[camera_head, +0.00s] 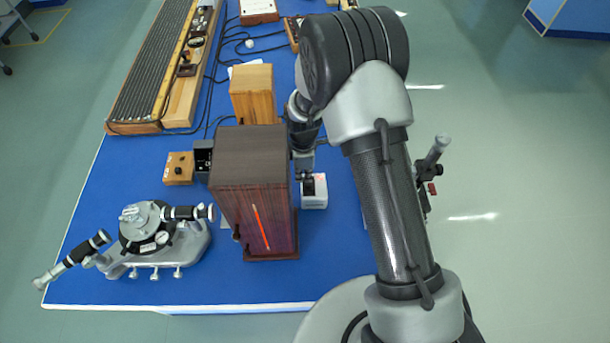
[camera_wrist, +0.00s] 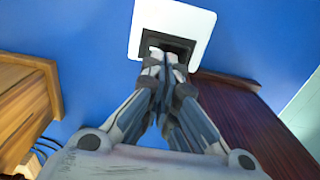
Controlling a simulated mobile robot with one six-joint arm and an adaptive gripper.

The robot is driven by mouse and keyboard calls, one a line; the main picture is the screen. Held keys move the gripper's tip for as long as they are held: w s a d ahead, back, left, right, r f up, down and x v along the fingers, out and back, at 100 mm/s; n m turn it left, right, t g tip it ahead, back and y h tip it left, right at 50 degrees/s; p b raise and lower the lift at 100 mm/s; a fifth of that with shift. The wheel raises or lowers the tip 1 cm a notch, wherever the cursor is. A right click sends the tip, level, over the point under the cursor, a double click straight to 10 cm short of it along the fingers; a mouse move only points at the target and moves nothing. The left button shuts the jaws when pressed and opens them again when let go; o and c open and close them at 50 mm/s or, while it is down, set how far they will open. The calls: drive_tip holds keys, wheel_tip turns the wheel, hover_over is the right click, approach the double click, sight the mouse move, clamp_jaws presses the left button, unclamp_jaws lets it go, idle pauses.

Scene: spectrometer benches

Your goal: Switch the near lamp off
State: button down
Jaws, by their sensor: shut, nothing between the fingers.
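The dark wooden lamp box (camera_head: 250,160) stands at the near end of the blue bench, with an orange-red glowing slit (camera_head: 260,227) in its front face. A small white switch box (camera_head: 314,196) sits on the bench just right of it. In the wrist view the white switch box (camera_wrist: 198,22) shows a black switch recess (camera_wrist: 180,46). My gripper (camera_wrist: 166,56) is shut and empty, its tips over the black switch; I cannot tell whether they touch it. In the head view my gripper (camera_head: 307,180) is partly hidden by the arm. The tips cover part of the switch, so its position is unclear.
A spectrometer with telescopes (camera_head: 150,230) stands left of the dark box. A lighter wooden box (camera_head: 252,92) stands behind it, and a small wooden knob box (camera_head: 179,168) to its left. A long ribbed apparatus (camera_head: 150,65) and cables lie farther back.

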wheel_tip(320, 180, up, 12)
drive_tip(key=w+p, duration=0.1)
drive_tip(key=p, duration=0.1)
drive_tip(key=shift+w, duration=0.35)
drive_tip(key=shift+d, duration=0.15)
